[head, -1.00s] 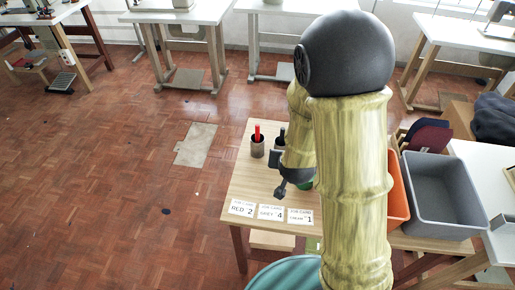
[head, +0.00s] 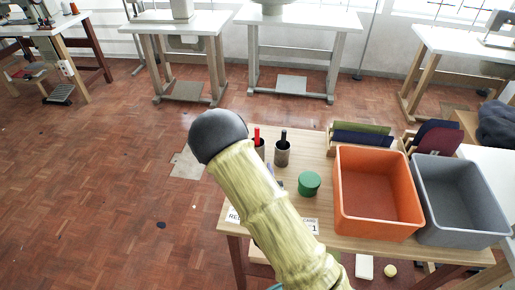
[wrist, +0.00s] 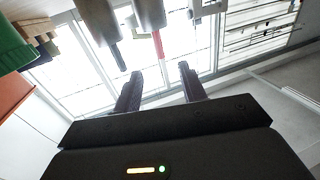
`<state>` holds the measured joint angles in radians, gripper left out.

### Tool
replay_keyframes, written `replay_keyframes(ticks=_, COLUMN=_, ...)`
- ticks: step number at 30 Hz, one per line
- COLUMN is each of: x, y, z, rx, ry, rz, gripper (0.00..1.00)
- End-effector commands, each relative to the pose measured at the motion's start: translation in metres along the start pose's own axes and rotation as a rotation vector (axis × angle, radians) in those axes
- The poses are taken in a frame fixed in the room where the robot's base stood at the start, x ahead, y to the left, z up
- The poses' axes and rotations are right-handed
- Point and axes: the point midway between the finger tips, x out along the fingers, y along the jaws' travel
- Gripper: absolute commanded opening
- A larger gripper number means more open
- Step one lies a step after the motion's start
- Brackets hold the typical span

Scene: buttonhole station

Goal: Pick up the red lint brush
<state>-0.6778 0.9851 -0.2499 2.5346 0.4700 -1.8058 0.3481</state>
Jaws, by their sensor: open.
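The red lint brush (head: 257,136) stands upright in a dark cup (head: 261,153) on the wooden table, just right of my arm's dark joint. In the wrist view, which looks upside down, its red handle (wrist: 158,45) points down out of its cup (wrist: 150,13). My gripper (wrist: 159,73) is open and empty, its two fingers apart, with the red handle lined up between them but farther off. In the head view my arm mostly hides the gripper.
A second cup (head: 282,156) with a dark-handled brush (head: 283,135) stands right of the red one. A green canister (head: 309,183), an orange bin (head: 376,190) and a grey bin (head: 460,200) are farther right. Job cards lie at the table's front edge, partly hidden by my arm.

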Motion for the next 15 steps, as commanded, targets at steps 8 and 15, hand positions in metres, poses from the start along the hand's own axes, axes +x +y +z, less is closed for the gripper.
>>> replay_keyframes(ticks=8, x=0.014, y=0.001, z=-0.001, rx=0.001, ry=0.001, rz=0.002, gripper=0.41)
replay_keyframes(ticks=15, x=0.055, y=0.001, z=-0.002, rx=0.000, ry=0.001, rz=0.002, gripper=0.41)
